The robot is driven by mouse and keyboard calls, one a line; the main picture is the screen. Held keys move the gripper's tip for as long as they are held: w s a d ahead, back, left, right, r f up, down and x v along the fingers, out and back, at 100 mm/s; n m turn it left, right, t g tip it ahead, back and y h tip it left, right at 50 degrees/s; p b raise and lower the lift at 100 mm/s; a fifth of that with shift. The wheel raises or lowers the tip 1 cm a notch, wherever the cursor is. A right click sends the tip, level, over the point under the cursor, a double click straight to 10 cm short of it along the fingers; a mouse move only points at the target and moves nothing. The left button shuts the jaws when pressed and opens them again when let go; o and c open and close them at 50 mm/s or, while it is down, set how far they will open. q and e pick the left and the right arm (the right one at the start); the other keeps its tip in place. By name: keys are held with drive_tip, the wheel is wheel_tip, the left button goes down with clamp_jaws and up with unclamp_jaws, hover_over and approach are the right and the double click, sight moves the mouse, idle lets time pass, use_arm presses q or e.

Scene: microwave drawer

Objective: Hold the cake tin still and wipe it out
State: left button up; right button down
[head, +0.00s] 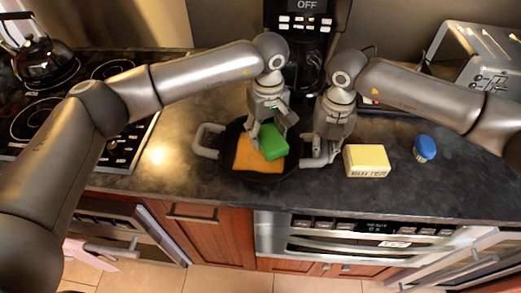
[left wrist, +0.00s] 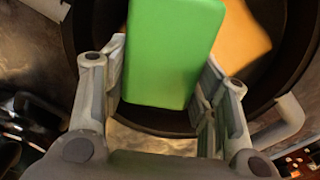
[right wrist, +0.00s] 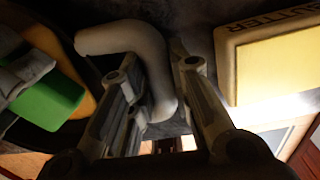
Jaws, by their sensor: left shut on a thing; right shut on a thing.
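The dark round cake tin (head: 227,153) sits on the counter with a grey loop handle (head: 203,140) on its left and another on its right. A flat orange patch (head: 243,158) lies in it; I cannot tell what it is. My left gripper (head: 266,133) is shut on a green sponge block (head: 273,144), which is inside the tin over the orange patch. The sponge also shows in the left wrist view (left wrist: 170,55). My right gripper (head: 320,154) is shut on the right handle, which shows between its fingers in the right wrist view (right wrist: 152,52).
A butter box (head: 367,161) stands just right of my right gripper, with a blue-topped item (head: 424,148) beyond it. A coffee maker (head: 306,50) is behind, a toaster (head: 480,60) at the back right, and a stove with a kettle (head: 40,58) at the left.

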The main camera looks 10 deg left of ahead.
use_arm(q)
drive_tip(key=shift+f, duration=0.6)
idle(0.3)
drive_tip(key=shift+a, duration=2.3)
drive_tip(key=shift+d, duration=2.35)
drive_tip(key=shift+a+f, duration=0.15)
drive_tip(key=shift+a, duration=2.25)
drive_tip(key=shift+d+r, duration=0.2)
drive_tip(key=shift+d, duration=2.25)
drive_tip(key=shift+a+r, duration=0.1)
drive_tip(key=shift+r, duration=0.1)
